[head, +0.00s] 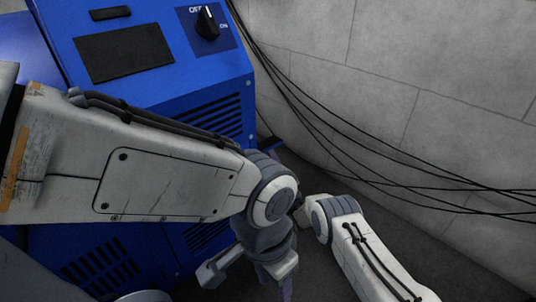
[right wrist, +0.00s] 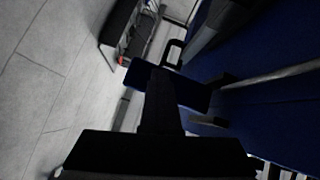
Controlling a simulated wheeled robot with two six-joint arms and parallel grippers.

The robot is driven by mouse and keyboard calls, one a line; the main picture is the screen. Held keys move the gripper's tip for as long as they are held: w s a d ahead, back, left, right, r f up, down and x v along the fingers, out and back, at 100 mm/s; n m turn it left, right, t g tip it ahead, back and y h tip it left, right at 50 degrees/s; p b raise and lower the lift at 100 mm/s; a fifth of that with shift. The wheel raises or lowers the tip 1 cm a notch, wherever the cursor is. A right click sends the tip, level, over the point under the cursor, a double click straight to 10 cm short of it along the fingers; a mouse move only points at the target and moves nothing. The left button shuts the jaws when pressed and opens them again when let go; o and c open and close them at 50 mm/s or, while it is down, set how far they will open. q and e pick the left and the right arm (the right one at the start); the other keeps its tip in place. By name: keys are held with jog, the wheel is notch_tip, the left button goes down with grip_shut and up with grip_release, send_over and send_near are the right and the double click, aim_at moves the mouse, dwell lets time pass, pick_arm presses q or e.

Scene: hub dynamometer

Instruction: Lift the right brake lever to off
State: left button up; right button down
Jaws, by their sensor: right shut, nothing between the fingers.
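The blue machine (head: 245,88) has a black knob (head: 207,22) marked OFF and ON. I cannot clearly pick out the right brake lever. A black loop-shaped piece (right wrist: 173,52) shows just beyond the fingertips in the right wrist view, but I cannot tell what it is.
The machine carries a dark panel (head: 125,52) and vent slots. Black cables (head: 345,140) hang along the pale curved wall (head: 430,70) at right. In the right wrist view, a grey bar (right wrist: 268,75) crosses the blue side, and pale tiled surface (right wrist: 55,85) lies at left.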

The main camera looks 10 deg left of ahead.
jog(key=shift+w+d+r+p, duration=0.15)
jog(key=shift+w+r+p, duration=0.15)
jog(key=shift+r, duration=0.25)
jog(key=shift+w+d+r+p, duration=0.15)
jog(key=shift+r+p, duration=0.15)
jog(key=shift+r, duration=0.25)
dwell(1.0)
jog(key=shift+f, duration=0.1)
notch_tip(320, 180, down, 6)
jog(key=s+a+b, duration=0.1)
jog(key=s+b, duration=0.1)
jog(key=b, duration=0.2)
jog(key=shift+s+a+f, duration=0.2)
jog(key=shift+s+a, duration=0.05)
jog(key=shift+a, duration=0.1)
dwell(0.5)
jog(key=f, duration=0.1)
jog(key=s+f, duration=0.1)
jog(key=f, duration=0.1)
jog(key=a+f+b, duration=0.1)
jog(key=shift+s+a+f, duration=0.1)
jog(key=shift+s+f, duration=0.1)
jog(key=shift+s, duration=0.2)
dwell(0.4)
